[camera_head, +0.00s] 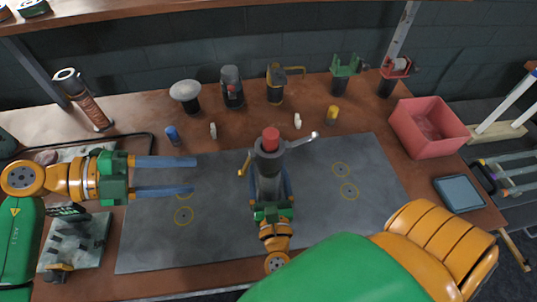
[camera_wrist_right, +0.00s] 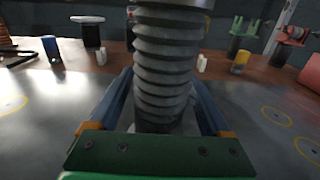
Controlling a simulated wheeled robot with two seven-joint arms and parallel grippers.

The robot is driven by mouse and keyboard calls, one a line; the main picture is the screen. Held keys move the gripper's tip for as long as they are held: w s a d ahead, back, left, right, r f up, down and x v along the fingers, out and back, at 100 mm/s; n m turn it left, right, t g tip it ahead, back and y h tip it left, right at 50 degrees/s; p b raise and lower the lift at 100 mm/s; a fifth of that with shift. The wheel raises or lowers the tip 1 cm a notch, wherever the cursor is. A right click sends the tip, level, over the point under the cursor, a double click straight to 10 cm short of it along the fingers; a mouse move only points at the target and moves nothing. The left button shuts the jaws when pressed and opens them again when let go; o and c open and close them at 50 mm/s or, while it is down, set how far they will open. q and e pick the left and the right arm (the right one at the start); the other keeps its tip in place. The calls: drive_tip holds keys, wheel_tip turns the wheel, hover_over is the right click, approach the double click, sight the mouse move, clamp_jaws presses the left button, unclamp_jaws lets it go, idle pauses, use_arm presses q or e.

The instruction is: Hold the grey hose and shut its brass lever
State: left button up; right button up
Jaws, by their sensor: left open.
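The grey hose (camera_wrist_right: 165,65), ribbed and upright, stands between the fingers of my right gripper (camera_wrist_right: 163,95). In the head view, the grey hose (camera_head: 268,165) has a red top and stands on the mat, with my right gripper (camera_head: 271,188) around it from the front. The fingers lie close along its sides; whether they press on it is unclear. A brass lever (camera_head: 244,163) sticks out to the left of the hose and slants down. A silver arm (camera_head: 302,140) sticks out to the right. My left gripper (camera_head: 193,175) is open and empty, left of the lever and apart from it.
A pink bin (camera_head: 405,128) stands at the back right, with a blue-grey tray (camera_head: 458,194) in front of it. A blue cap (camera_head: 172,135) and a yellow cap (camera_head: 333,114) stand behind the grey mat (camera_head: 145,235). Several fittings line the back. The mat's left front is clear.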

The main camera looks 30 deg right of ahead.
clamp_jaws()
use_arm(q)
drive_tip(key=shift+f+m, duration=0.1)
drive_tip(key=shift+m, duration=0.3)
drive_tip(key=c, duration=0.6)
drive_tip(key=shift+d+f+m, duration=0.1)
drive_tip(key=shift+f+m, duration=0.2)
drive_tip(key=shift+m, duration=0.6)
clamp_jaws()
wheel_tip(320, 180, down, 6)
drive_tip(key=d+m+h, duration=0.1)
drive_tip(key=m, duration=2)
drive_tip(key=shift+s+f, duration=0.2)
drive_tip(key=shift+f, duration=0.05)
drive_tip(key=shift+d, duration=0.15)
